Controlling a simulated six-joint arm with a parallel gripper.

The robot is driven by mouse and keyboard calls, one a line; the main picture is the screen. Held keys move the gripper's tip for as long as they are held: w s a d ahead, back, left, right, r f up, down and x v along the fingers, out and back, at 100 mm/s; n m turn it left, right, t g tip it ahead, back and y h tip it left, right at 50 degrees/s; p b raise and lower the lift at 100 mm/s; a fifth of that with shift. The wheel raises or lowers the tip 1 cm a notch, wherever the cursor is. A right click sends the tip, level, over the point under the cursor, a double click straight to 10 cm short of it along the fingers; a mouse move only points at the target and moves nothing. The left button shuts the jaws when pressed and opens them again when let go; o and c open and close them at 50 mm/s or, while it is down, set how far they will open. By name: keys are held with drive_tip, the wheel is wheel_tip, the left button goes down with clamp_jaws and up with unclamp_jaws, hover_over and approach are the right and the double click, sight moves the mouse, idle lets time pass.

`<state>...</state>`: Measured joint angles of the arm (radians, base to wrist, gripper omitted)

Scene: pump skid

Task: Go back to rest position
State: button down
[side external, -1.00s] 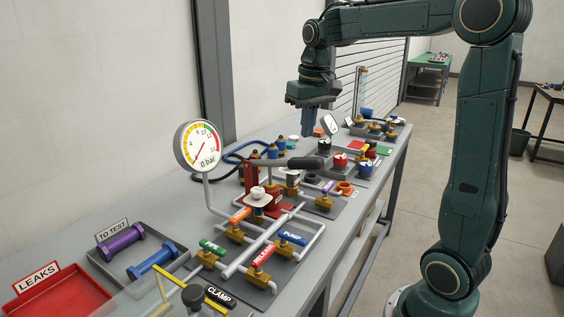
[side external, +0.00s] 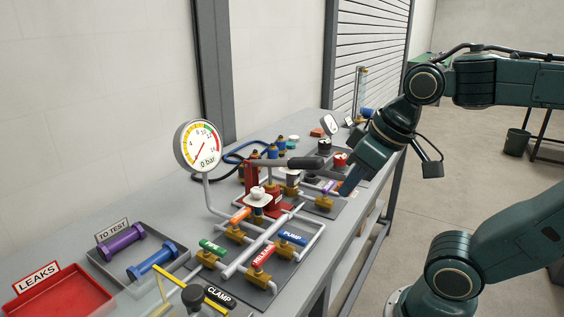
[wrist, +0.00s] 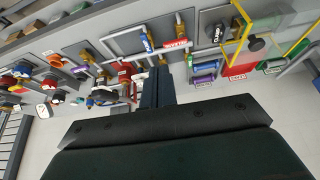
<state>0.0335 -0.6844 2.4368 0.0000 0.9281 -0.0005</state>
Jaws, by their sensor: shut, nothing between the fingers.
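My gripper (side external: 350,186) is shut and empty. In the side external view it is tilted, pointing down and to the left at the bench's right-hand edge, close to the purple-handled valve in that picture. Whether it touches anything there cannot be told. In the wrist view its closed fingers (wrist: 157,88) point up the picture towards the pipework, with the bench tilted and upside down. My wrist hides part of the bench behind it.
The grey bench (side external: 165,205) carries a round gauge (side external: 198,147) on a thin stem, valves, a long pump lever (side external: 290,162) and pipes. A red LEAKS tray (side external: 60,297) and a grey TO TEST tray (side external: 98,252) stand at the left. Open floor (side external: 430,215) lies right of the bench.

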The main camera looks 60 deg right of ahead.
drive_tip(key=shift+s+a+f, duration=0.3)
drive_tip(key=shift+s+f, duration=0.25)
drive_tip(key=shift+s, duration=0.15)
